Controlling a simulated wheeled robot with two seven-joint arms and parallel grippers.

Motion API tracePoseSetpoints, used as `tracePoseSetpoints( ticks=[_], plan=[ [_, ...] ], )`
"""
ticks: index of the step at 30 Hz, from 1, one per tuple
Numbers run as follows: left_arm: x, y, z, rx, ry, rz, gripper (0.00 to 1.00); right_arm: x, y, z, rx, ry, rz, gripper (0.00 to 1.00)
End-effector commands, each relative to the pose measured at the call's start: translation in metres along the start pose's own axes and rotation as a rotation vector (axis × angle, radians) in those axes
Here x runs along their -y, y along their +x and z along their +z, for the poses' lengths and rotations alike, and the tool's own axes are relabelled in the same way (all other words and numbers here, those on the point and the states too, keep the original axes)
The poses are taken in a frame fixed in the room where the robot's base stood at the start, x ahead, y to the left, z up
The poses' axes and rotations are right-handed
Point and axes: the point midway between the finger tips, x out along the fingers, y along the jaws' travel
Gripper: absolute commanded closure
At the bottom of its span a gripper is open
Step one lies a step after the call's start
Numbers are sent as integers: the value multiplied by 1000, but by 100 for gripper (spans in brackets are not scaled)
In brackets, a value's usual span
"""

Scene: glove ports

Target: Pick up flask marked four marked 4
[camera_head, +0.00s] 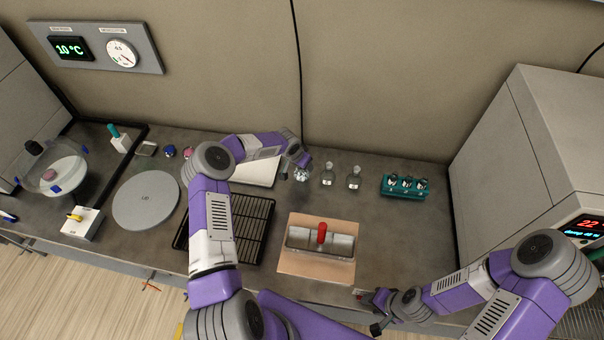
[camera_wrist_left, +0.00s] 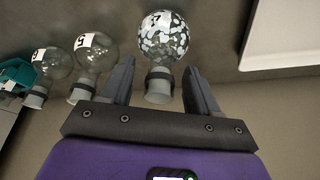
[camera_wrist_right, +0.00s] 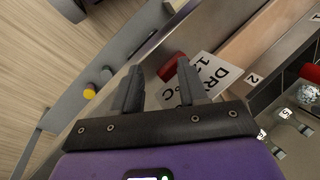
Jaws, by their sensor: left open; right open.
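A round glass flask (camera_wrist_left: 163,38) with white speckles and a small dark mark stands at the right of three in the left wrist view; its mark is hard to read, possibly 4. In the head view it is the leftmost flask (camera_head: 302,174) at the back. My left gripper (camera_wrist_left: 158,78) is open, its fingers on either side of the flask's grey neck, with gaps visible. A flask marked 5 (camera_wrist_left: 96,52) and another flask (camera_wrist_left: 51,63) stand beside it. My right gripper (camera_head: 376,312) is open and empty at the front edge.
A teal rack (camera_head: 404,187) of small vessels stands at the back right. A metal box with a red handle (camera_head: 322,234) sits on a tan board (camera_head: 300,268) in front. A black wire grid (camera_head: 255,225) lies under my left arm.

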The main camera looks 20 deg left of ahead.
Motion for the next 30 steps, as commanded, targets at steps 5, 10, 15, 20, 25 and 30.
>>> tracePoseSetpoints(
  ticks=[5,10,15,20,25,30],
  plan=[
    [0,0,0,0,0,0,60,0,0,0,0,0,0,57],
    [0,0,0,0,0,1,86,0,0,0,0,0,0,57],
    [0,0,0,-1,0,1,100,0,0,0,0,0,0,57],
    [0,-1,0,-1,0,1,100,0,0,0,0,0,0,57],
    [0,-8,-4,-2,1,0,100,1,-4,0,0,0,0,57],
    [1,-37,-16,-4,3,-3,100,6,-17,1,0,0,0,57]
  ],
)
